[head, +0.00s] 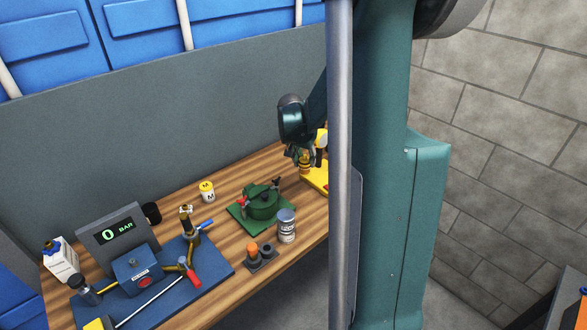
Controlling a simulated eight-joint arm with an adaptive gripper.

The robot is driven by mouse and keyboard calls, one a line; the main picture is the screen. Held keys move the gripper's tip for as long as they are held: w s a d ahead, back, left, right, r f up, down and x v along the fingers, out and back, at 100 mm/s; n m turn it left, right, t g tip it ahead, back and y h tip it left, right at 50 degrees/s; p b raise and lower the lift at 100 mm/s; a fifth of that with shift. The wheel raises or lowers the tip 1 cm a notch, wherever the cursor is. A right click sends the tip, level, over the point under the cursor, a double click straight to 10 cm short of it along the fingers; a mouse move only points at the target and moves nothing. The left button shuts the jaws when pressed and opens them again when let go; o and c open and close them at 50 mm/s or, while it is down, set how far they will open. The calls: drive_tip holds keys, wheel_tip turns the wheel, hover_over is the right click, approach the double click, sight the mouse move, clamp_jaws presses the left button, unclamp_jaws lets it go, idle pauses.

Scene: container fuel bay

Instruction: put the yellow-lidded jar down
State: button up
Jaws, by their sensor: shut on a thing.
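My gripper (303,157) is at the far right end of the wooden bench, pointing down and partly hidden by my column. It is shut on a small amber-yellow thing (305,167) just above or at a yellow stand (313,182). The held thing is too small to tell whether it is a jar with a lid. Whether it touches the stand cannot be told. A white jar with a yellow lid (207,190) stands upright on the bench near the back, left of my gripper and apart from it.
A green plate with a round green housing (262,204), a grey-lidded can (286,226) and a dark holder with an orange piece (262,257) crowd the middle. A blue mat (212,268) bears a gauge box and tools. Bare wood shows around the white jar.

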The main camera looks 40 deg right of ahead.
drive_tip(key=w+d+p, duration=0.1)
drive_tip(key=w+d, duration=0.2)
drive_tip(key=w, duration=0.4)
drive_tip(key=w+d+m+p, duration=0.1)
drive_tip(key=w+d, duration=0.3)
drive_tip(key=w, duration=0.4)
drive_tip(key=shift+f, duration=0.2)
drive_tip(key=shift+s, duration=0.1)
wheel_tip(320, 180, down, 6)
drive_tip(key=shift+f, duration=0.15)
drive_tip(key=shift+f+p, duration=0.3)
drive_tip(key=shift+f, duration=1.55)
drive_tip(key=shift+f, duration=0.15)
drive_tip(key=o, duration=1)
drive_tip(key=shift+r, duration=0.2)
